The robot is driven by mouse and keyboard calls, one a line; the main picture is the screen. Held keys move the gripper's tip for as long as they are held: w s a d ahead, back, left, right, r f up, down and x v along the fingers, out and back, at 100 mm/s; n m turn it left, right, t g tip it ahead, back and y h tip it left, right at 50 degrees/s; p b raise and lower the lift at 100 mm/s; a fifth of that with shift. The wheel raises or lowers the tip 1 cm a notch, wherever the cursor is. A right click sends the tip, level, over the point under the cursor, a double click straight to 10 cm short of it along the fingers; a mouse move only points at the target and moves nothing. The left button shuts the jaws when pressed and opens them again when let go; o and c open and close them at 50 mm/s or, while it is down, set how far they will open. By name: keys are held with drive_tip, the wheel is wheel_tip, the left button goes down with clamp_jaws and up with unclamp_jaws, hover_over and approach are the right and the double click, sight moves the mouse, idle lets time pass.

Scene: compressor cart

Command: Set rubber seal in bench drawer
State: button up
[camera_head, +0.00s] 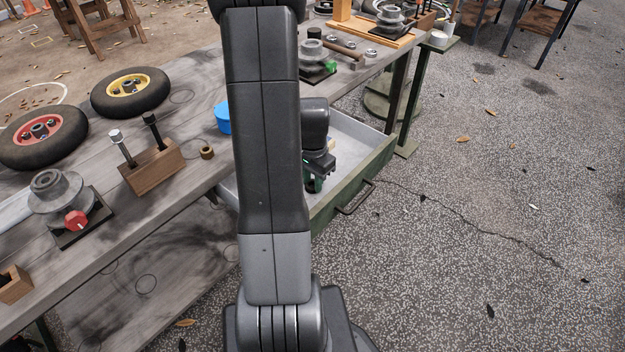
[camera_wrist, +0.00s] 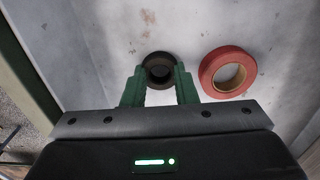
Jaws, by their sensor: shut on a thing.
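The bench drawer (camera_head: 352,131) is pulled open, with its pale grey inside showing and a handle on its green front. My gripper (camera_head: 314,184) is inside or just over the drawer, pointing down, partly behind my own arm. In the wrist view my gripper's green fingers (camera_wrist: 160,82) are shut on the rubber seal (camera_wrist: 158,62), a small black ring. The drawer floor (camera_wrist: 110,75) is below and around the seal. I cannot tell whether the seal touches it. The seal does not show in the head view.
A red tape-like ring (camera_wrist: 220,62) lies on the drawer floor, right of the seal. On the bench stand two wheels (camera_head: 47,138), a wooden block with bolts (camera_head: 152,168), a blue cup-like thing (camera_head: 222,117) and a small brown ring (camera_head: 207,153).

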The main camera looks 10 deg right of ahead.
sight(313, 188)
drive_tip(key=shift+f, duration=0.2)
drive_tip(key=o, duration=0.9)
drive_tip(key=shift+o, duration=0.2)
drive_tip(key=shift+r, duration=0.1)
wheel_tip(313, 188, up, 12)
drive_tip(key=p, duration=0.2)
drive_tip(key=shift+r+p, duration=0.15)
drive_tip(key=shift+p, duration=0.15)
